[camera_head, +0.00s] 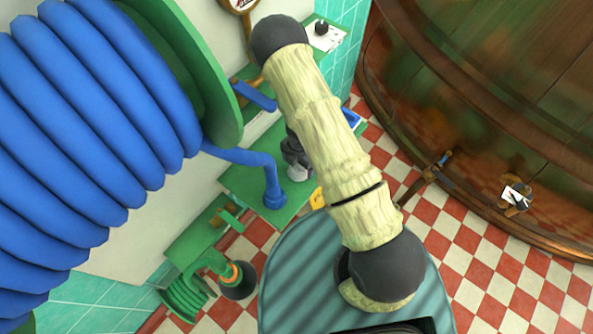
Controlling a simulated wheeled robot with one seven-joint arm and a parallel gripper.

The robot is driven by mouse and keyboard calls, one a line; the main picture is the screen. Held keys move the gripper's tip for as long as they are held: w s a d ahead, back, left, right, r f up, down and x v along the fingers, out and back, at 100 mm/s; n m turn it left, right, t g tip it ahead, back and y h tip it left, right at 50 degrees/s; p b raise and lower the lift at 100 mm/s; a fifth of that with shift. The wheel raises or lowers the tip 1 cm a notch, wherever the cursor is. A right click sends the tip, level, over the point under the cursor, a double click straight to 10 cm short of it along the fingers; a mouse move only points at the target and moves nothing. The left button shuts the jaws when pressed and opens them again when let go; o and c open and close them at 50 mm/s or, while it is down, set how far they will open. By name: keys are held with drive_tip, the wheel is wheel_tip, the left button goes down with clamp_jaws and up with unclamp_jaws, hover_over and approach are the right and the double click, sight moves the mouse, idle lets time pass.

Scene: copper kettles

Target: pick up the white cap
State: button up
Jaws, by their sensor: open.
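A small white rounded object (299,173), which looks like the white cap, sits on the green surface (243,182) in the middle of the camera_head view. My gripper (297,163) shows as a dark grey shape right above it, partly hidden behind my pale arm. The gripper is open. The fingers overlap the top of the white object in the picture. I cannot tell whether they touch it or stand around it.
A blue pipe (272,185) rises from the green surface just left of the gripper. A large blue hose reel (90,130) fills the left. A yellow piece (317,198) lies near the green edge. A copper kettle (480,110) stands at right, with checkered floor below.

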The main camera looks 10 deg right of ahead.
drive_tip(key=shift+d+f, duration=0.1)
drive_tip(key=shift+d, duration=0.05)
idle(0.3)
drive_tip(key=shift+c, duration=0.5)
drive_tip(key=c, duration=0.9)
drive_tip(key=shift+c, duration=0.2)
